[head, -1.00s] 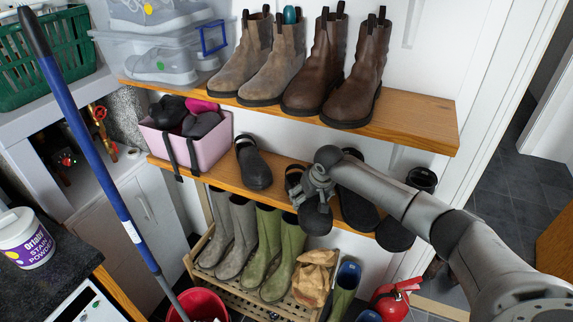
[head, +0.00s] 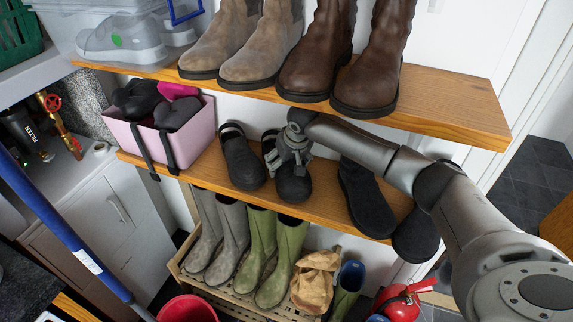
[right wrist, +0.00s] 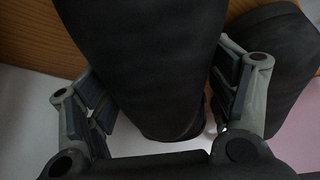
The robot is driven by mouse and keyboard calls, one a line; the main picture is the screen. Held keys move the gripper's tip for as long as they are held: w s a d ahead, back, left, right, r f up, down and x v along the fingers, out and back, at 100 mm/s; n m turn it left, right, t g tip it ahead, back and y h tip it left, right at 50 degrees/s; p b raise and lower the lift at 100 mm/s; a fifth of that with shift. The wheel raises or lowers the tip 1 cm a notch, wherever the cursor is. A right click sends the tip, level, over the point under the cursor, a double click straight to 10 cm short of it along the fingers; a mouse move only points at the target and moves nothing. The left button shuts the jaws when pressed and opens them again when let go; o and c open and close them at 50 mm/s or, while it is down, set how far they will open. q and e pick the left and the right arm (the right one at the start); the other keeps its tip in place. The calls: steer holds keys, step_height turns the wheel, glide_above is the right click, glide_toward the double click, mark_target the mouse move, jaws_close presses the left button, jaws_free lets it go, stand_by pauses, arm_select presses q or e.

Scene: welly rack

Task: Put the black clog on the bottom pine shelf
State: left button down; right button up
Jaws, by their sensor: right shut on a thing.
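The black clog (head: 293,184) is in my right gripper (head: 293,150), its toe toward the front edge of the lower pine shelf (head: 322,211). It appears over the shelf board, just right of a matching black clog (head: 243,165) that stands there. I cannot tell whether its sole touches the board. In the right wrist view the fingers (right wrist: 165,100) sit on both sides of the dark clog (right wrist: 155,50), with the other clog (right wrist: 278,65) close by at the right. My left gripper is not in view.
A pink box (head: 190,142) stands left on the lower shelf. Black shoes (head: 362,200) stand to the right, partly behind my arm. The upper shelf (head: 440,100) holds several boots close above. Wellies (head: 262,245) stand on a slatted rack below.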

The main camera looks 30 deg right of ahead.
steer(key=shift+s+r, duration=0.2)
steer(key=shift+s, duration=0.7)
steer(key=shift+s+r, duration=0.2)
steer(key=shift+s, duration=0.05)
steer(key=shift+w+f, duration=0.25)
steer(key=shift+f, duration=0.1)
steer(key=o, duration=1.1)
steer(key=shift+w+f, duration=0.1)
steer(key=shift+w, duration=0.05)
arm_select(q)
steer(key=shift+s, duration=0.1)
arm_select(e)
steer(key=shift+o, duration=0.3)
steer(key=shift+r, duration=0.2)
